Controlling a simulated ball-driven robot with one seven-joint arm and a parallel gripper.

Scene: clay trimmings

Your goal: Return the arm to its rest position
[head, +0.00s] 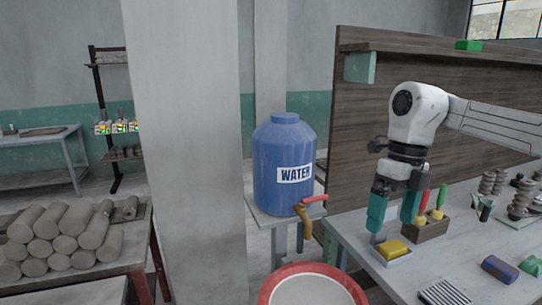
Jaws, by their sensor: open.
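My arm (480,118) reaches in from the right, above the workbench. My gripper (390,222) points down with its two teal fingers apart. It is open, and I see nothing between the fingers. The fingertips are close above a yellow sponge (392,249) in a light dish at the bench's left edge. I cannot tell whether a finger touches the dish. A wooden tool holder with colored handles (428,229) stands just right of the fingers and is partly hidden by them.
A blue water barrel (286,165) with a tap stands left of the bench (452,262). A red-rimmed basin (312,287) sits below it. A wooden back panel (350,125) rises behind my arm. Clay logs (60,235) are stacked at left, past a pillar (190,120).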

